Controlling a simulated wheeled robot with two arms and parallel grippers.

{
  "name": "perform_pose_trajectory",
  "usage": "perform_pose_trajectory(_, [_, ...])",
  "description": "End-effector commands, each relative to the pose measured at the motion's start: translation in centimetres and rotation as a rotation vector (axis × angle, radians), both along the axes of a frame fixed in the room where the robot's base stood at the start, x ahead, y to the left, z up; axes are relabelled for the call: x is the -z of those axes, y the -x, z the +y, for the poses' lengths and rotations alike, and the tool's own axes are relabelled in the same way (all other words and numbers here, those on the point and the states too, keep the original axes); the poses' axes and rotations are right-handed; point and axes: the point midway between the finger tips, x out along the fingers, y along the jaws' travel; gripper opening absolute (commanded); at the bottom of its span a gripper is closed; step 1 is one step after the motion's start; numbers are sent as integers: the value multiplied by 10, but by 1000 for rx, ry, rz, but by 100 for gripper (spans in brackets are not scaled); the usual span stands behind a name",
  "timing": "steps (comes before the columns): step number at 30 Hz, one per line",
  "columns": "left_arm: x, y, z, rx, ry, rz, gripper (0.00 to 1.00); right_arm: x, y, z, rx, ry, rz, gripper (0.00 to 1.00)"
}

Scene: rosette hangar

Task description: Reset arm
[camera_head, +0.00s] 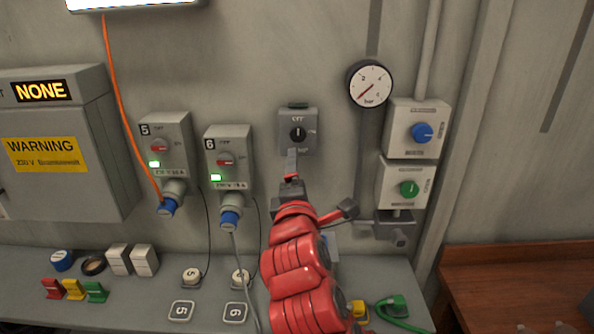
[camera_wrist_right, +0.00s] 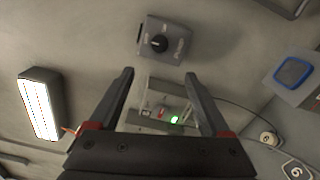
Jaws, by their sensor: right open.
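My right arm is red and reaches up from the bottom middle of the head view. Its dark gripper (camera_head: 291,165) is in front of the wall, just below a grey switch box (camera_head: 298,131) with a black rotary knob (camera_head: 298,134). In the right wrist view the two fingers of the gripper (camera_wrist_right: 159,76) are apart with nothing held between them. The same switch box (camera_wrist_right: 165,40) and its black knob (camera_wrist_right: 158,43) show beyond the fingertips, apart from them. My left gripper is not in view.
Socket boxes 5 (camera_head: 165,140) and 6 (camera_head: 229,152) with blue plugs are left of the arm. A pressure gauge (camera_head: 369,84) and boxes with a blue knob (camera_head: 422,132) and a green knob (camera_head: 409,188) are right. A grey shelf (camera_head: 130,308) holds small items; a wooden desk (camera_head: 500,270) stands right.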

Motion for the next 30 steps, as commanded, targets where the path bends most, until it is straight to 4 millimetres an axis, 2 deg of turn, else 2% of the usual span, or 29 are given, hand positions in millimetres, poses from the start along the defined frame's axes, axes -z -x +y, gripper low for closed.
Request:
perform_pose_trajectory(6, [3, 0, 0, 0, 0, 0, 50, 0, 8, 0, -1, 0, -2, 82])
perform_pose_trajectory(14, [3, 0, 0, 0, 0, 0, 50, 0, 8, 0, -3, -2, -3, 82])
perform_pose_trajectory(17, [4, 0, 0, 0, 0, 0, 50, 4, 2, 2, -20, -23, -19, 82])
perform_pose_trajectory(20, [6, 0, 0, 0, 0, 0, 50, 14, -11, 8, -77, -84, -68, 82])
perform_pose_trajectory(24, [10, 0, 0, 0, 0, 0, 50, 36, -29, 15, -212, -239, -168, 82])
perform_pose_trajectory(27, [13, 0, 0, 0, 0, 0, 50, 55, -33, 16, -322, -377, -239, 82])
perform_pose_trajectory(30, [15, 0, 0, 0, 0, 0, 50, 74, -28, 10, -433, -525, -304, 82])
